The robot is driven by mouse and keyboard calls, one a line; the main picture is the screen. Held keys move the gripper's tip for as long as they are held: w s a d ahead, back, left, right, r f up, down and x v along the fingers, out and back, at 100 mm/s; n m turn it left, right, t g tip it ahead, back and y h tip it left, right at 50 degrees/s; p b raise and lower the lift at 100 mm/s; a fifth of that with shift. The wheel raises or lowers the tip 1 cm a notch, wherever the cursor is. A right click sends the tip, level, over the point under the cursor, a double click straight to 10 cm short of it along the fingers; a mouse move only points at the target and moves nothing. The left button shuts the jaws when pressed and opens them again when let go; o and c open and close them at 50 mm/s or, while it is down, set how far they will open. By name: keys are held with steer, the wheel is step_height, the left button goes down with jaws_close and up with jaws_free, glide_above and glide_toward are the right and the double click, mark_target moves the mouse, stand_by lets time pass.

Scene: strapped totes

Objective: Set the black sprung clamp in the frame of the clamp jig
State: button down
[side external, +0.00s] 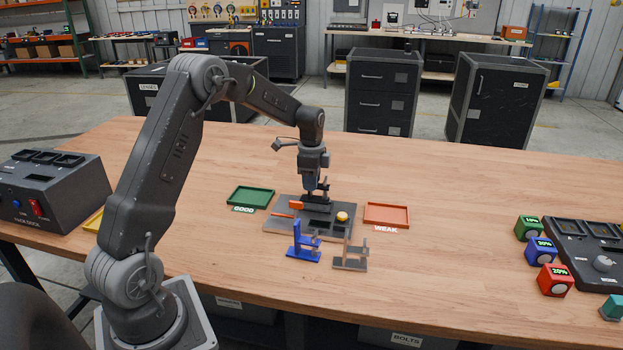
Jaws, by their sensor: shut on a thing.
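My gripper (318,188) points down over the clamp jig (283,224), a dark grey plate with raised blocks near the middle of the table. It is shut on a small dark thing, which looks like the black sprung clamp (325,184). The clamp is at the rear part of the jig, low over or against its black frame (317,199). I cannot tell whether it touches the frame or is seated in it. The jig also carries an orange handle (296,205) and a yellow round knob (342,217).
A blue clamp (303,243) and a grey-brown clamp (350,256) stand in front of the jig. A green GOOD tray (250,189) lies left, a red WEAK tray (387,206) right. Percentage-marked cubes (541,251) and a dark panel (590,238) sit far right. Table between is clear.

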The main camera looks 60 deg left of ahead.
steer(key=shift+f, duration=0.4)
steer(key=shift+f, duration=0.35)
steer(key=shift+f, duration=0.15)
stand_by(0.4)
steer(key=shift+c, duration=1.8)
jaws_free()
steer(key=shift+r, duration=4.5)
